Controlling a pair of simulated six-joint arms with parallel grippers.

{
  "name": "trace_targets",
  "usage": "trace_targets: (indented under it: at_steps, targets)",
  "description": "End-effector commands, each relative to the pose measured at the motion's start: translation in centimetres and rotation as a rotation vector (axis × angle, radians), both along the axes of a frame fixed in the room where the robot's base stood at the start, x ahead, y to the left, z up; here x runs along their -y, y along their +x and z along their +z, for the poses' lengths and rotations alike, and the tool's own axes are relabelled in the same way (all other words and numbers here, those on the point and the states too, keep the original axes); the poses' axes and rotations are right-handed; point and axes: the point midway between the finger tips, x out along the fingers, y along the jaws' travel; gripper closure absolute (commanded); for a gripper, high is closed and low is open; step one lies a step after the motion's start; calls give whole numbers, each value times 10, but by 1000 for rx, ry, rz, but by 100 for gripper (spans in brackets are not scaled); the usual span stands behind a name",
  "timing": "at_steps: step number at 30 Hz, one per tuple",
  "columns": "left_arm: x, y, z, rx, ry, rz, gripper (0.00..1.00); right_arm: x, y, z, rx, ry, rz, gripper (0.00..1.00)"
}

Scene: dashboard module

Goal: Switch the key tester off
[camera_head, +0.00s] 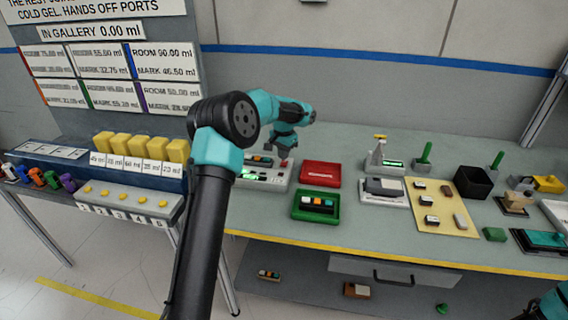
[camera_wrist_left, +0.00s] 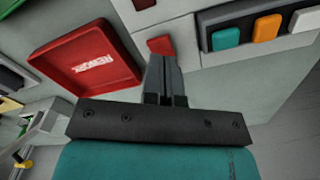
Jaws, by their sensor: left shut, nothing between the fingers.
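The key tester (camera_head: 250,184) is a pale box with a lit green display on the workbench, behind my left arm. Teal, orange and white keys sit in a dark strip on it, seen large in the left wrist view (camera_wrist_left: 267,29). A small red switch (camera_wrist_left: 160,45) is on its face beside the strip. My left gripper (camera_wrist_left: 162,60) is shut and empty, pointing down, with its tips right at the red switch. I cannot tell whether they touch it. In the head view my left gripper (camera_head: 284,157) is over the tester's right end. My right gripper is out of view.
A red tray (camera_head: 320,174) with white lettering lies just right of the tester. A green tray (camera_head: 316,206) with coloured keys is in front of it. A small scale-like device (camera_head: 384,190) and a black bin (camera_head: 472,182) stand further right.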

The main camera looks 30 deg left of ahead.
Motion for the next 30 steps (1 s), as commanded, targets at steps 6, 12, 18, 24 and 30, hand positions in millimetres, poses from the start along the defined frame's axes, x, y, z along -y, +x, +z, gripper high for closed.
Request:
trace_targets:
  at_steps: [6,12,18,24,30]
  targets:
    - [0,0,-3,-1,0,0,100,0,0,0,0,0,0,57]
    - [0,0,-5,0,0,0,100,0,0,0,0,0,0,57]
    - [0,0,-8,0,0,0,100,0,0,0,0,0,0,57]
    - [0,0,-10,0,0,0,100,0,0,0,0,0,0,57]
    - [0,0,-12,0,0,0,100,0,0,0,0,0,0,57]
